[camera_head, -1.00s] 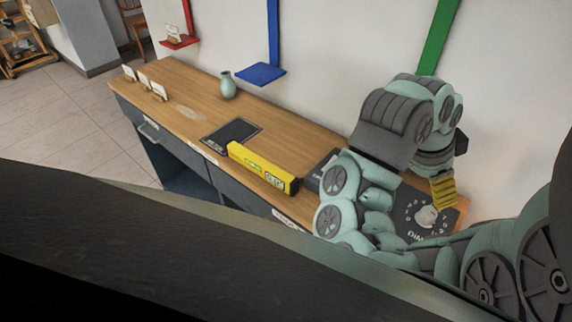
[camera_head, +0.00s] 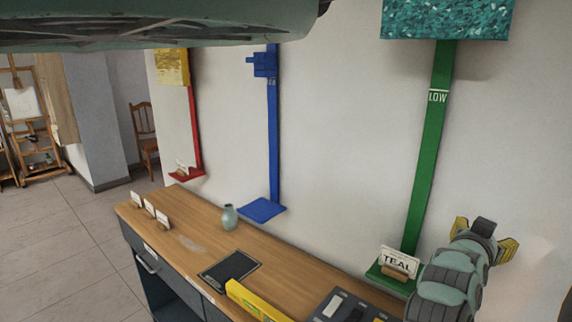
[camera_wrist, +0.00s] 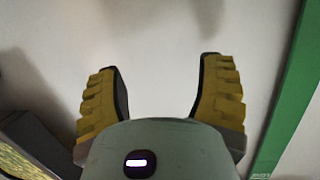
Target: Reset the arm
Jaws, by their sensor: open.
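My gripper (camera_head: 487,240) is at the lower right in the head view, raised in front of the wall beside the green strip. Its yellow ridged fingers are spread apart with nothing between them. In the wrist view my gripper (camera_wrist: 160,90) also shows open and empty, with pale wall beyond the fingertips. Part of my own body covers the top left of the head view.
A wooden counter (camera_head: 275,258) holds a vase (camera_head: 229,217), a yellow box (camera_head: 256,302) and white cards (camera_head: 150,209). Red (camera_head: 195,130), blue (camera_head: 273,140) and green (camera_head: 430,150) strips with small shelves line the wall. A "TEAL" card (camera_head: 399,262) stands near my gripper.

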